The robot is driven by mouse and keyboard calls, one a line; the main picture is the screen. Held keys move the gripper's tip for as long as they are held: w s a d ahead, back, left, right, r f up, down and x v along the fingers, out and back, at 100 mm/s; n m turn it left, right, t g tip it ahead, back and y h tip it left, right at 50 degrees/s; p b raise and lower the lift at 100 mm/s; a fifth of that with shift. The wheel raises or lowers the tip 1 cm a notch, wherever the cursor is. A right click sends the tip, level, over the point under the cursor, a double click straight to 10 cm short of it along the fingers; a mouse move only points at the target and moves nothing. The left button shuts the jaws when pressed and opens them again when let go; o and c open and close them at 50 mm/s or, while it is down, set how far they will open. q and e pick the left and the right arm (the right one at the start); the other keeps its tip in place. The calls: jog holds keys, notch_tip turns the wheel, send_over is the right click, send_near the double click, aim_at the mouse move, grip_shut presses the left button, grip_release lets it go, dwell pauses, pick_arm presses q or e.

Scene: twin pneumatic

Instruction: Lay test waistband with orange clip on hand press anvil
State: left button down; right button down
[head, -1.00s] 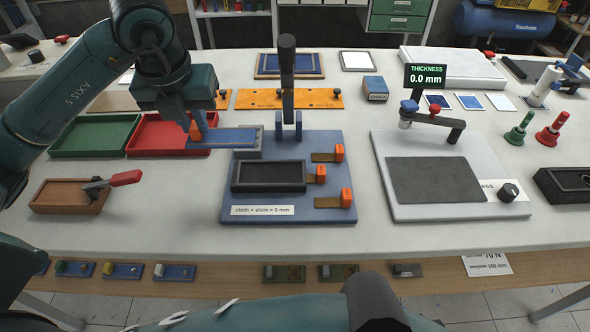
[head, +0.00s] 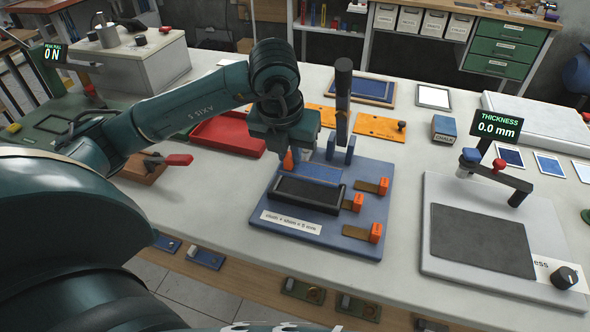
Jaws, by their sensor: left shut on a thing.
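The test waistband (head: 317,174) is a blue strip with an orange clip (head: 288,160) at its left end. My left gripper (head: 290,150) is shut at the clip end, over the left rear of the blue hand press base (head: 345,238). The strip lies level just behind the dark rectangular tray (head: 307,195) and in front of the upright black lever (head: 342,100). I cannot tell whether the strip touches the anvil, which the strip and gripper hide. My right gripper is not in view.
Several orange-ended shims (head: 368,186) sit along the press base's right side. The thickness gauge (head: 475,240) stands to the right. An orange plate (head: 380,127) lies behind the press.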

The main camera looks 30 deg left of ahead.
aim_at(289, 167)
pick_arm(q)
jog(key=shift+f, duration=2.25)
jog(key=shift+f, duration=0.25)
jog(key=c, duration=1.4)
grip_release()
jog(key=shift+r, duration=0.1)
jog(key=shift+r, duration=0.1)
jog(key=shift+d+r, duration=0.1)
jog(key=shift+r, duration=0.15)
jog(key=v, duration=1.1)
jog(key=shift+s+r, duration=0.15)
jog(key=shift+r, duration=0.15)
